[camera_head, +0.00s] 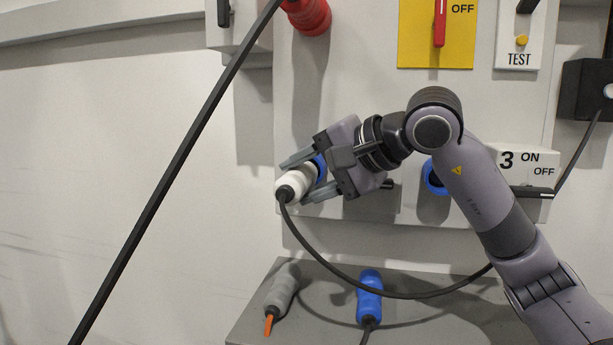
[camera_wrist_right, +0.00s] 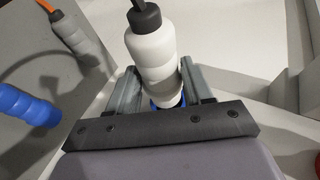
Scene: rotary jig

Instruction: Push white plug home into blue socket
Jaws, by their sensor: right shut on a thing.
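My right gripper (camera_head: 294,181) is shut on the white plug (camera_head: 296,184), with one finger on each side of its body. The plug's dark cable end points down and left, toward the camera. A blue ring (camera_head: 319,170) shows at the plug's inner end, between the fingers; I cannot tell if it is part of the plug or a socket. The wrist view also shows the white plug (camera_wrist_right: 153,55) between the fingers of the gripper (camera_wrist_right: 158,70), with blue at its near end. A blue socket (camera_head: 435,177) on the panel is partly covered by my right arm. My left gripper is not in view.
A grey connector (camera_head: 284,287) and a blue connector (camera_head: 370,297) lie on the grey shelf (camera_head: 250,325) below. The plug's black cable (camera_head: 350,283) loops under my arm. A red socket (camera_head: 308,15) and switches sit higher on the panel (camera_head: 350,95). A black bar (camera_head: 172,175) crosses the left side.

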